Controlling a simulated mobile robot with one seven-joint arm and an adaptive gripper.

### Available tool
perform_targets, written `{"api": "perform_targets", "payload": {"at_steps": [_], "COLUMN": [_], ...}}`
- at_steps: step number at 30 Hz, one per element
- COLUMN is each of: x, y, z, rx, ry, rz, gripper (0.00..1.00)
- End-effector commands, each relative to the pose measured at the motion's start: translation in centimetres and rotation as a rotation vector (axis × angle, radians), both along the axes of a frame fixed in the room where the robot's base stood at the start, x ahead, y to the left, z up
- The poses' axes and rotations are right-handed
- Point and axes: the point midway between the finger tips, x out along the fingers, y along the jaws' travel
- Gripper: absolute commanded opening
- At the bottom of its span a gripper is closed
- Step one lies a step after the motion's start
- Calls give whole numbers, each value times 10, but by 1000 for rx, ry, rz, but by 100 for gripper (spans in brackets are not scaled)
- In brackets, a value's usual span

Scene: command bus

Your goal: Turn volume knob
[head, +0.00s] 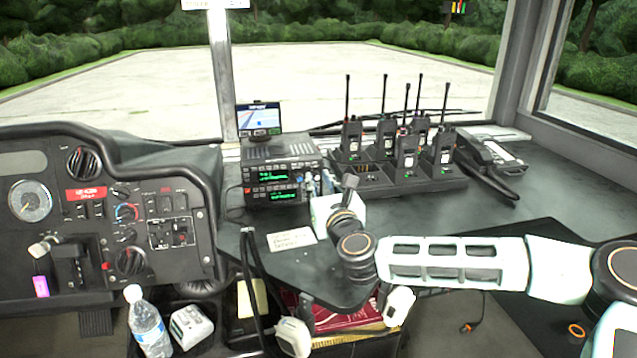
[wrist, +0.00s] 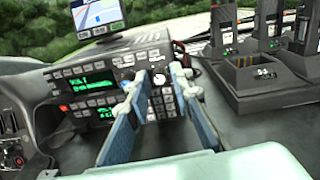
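The radio unit (head: 283,151) has two stacked faces with green displays and stands on the dashboard. It also shows in the wrist view (wrist: 92,70). A small round light knob (wrist: 157,76) on its upper face shows between my fingertips in the wrist view. Which knob is the volume knob I cannot tell. My gripper (head: 318,183) is in front of the right part of the radio. In the wrist view my gripper (wrist: 158,80) has its blue-padded fingers apart, with nothing held. Whether a fingertip touches the radio is unclear. In the head view my wrist hides part of the gripper.
A small screen (head: 259,119) stands on top of the radio. Several handheld radios with antennas stand in a black charger (head: 375,184) to the right. A paper note (head: 291,239) lies on the counter below.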

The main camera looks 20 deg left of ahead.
Motion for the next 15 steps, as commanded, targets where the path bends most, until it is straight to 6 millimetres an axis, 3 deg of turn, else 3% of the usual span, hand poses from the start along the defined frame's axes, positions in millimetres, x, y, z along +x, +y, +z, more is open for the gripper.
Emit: {"api": "perform_targets", "payload": {"at_steps": [12,15], "x": [6,6], "y": [4,4], "z": [0,0], "rx": [0,0], "ry": [0,0], "rz": [1,1], "gripper": [21,10]}}
